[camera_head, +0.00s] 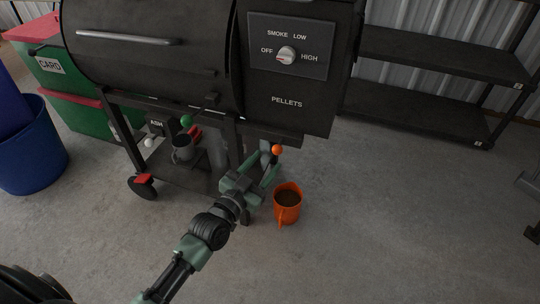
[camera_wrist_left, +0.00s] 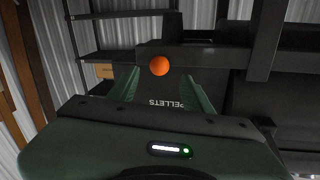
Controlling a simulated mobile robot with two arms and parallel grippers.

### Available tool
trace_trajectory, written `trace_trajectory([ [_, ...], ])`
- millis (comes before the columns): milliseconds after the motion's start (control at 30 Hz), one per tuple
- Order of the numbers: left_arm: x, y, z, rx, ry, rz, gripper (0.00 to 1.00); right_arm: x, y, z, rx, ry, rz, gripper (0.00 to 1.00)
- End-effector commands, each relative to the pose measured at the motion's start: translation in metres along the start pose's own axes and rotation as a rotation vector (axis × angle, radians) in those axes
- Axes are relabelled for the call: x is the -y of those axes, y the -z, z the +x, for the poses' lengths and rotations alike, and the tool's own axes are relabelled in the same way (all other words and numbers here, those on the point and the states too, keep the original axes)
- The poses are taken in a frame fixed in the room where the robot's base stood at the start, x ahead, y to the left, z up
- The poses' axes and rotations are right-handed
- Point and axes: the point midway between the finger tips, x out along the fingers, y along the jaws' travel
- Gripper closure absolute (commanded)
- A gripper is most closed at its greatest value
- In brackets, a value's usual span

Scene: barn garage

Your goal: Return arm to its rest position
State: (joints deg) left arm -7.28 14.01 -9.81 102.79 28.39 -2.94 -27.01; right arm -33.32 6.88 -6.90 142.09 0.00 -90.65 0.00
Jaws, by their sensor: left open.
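My left arm reaches in from the bottom left of the head view. Its green-grey gripper (camera_head: 267,161) is in front of the grill's lower right side, with the fingers apart. An orange ball (camera_head: 277,149) shows close to the fingertips. In the left wrist view the ball (camera_wrist_left: 160,66) appears between the two spread fingers (camera_wrist_left: 163,88), and I cannot tell whether it touches them. No held object is visible. My right gripper is not in view.
A black pellet grill (camera_head: 150,55) stands close ahead. An orange mug (camera_head: 288,206) is on the floor just right of the gripper. A blue bin (camera_head: 32,150) is at left. Black shelving (camera_head: 440,55) stands at back right. The right foreground floor (camera_head: 400,220) is mostly clear.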

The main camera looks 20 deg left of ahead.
Motion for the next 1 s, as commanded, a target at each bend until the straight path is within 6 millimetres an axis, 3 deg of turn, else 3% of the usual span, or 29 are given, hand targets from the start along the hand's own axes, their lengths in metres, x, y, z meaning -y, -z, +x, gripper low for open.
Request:
trace_trajectory([
  [500, 0.0, -0.001, -0.002, 0.002, -0.001, 0.0, 0.5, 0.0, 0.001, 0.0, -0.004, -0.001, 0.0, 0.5],
  [667, -0.018, -0.011, -0.014, 0.082, -0.049, -0.013, 0.5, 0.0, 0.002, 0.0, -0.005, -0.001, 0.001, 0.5],
  [767, -0.041, -0.029, -0.037, 0.223, -0.113, -0.032, 0.5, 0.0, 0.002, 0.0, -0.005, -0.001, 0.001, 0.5],
  [900, -0.07, -0.058, -0.093, 0.5, -0.18, -0.066, 0.5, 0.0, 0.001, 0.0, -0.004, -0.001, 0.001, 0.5],
  [1000, -0.078, -0.074, -0.135, 0.683, -0.186, -0.087, 0.5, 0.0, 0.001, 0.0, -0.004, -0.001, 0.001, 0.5],
])
